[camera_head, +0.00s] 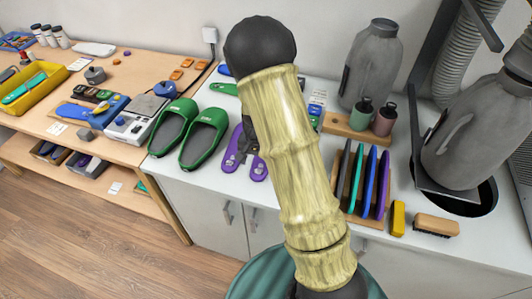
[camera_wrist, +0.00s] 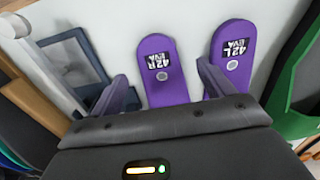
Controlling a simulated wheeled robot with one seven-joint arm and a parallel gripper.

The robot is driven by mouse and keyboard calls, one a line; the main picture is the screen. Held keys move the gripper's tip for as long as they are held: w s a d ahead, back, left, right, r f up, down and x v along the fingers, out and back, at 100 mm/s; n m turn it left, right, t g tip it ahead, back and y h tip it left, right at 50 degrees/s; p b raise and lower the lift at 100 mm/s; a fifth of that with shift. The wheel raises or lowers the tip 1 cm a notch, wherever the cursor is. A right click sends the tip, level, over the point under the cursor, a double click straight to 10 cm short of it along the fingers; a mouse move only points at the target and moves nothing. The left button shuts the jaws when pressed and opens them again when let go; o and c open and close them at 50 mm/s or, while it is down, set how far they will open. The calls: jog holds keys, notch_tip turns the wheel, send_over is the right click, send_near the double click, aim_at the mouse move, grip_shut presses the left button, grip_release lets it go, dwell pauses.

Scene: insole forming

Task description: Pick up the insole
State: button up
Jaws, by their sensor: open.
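Two purple insoles lie flat on the white counter (camera_head: 200,185). In the wrist view one is marked 42R EVA (camera_wrist: 160,62) and the other 42L EVA (camera_wrist: 231,58). The head view shows the left one of the pair (camera_head: 232,158) and the right one (camera_head: 258,169), partly behind my arm. My gripper (camera_wrist: 162,70) is open and empty. In the wrist view the 42R insole shows between its fingers, and the 42L insole lies right of the right finger. The height above the counter is hard to tell. My arm hides most of my gripper in the head view.
Green slippers (camera_head: 203,138) stand left of the insoles. A rack of colored upright insoles (camera_head: 367,182), a yellow block (camera_head: 398,218) and a brush (camera_head: 436,225) are on the right. Grey canisters (camera_head: 372,65) stand behind. A wooden workbench (camera_head: 120,150) with tools is at left.

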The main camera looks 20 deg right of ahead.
aim_at(259, 170)
jog(key=shift+f, duration=1.55)
jog(key=c, duration=1.1)
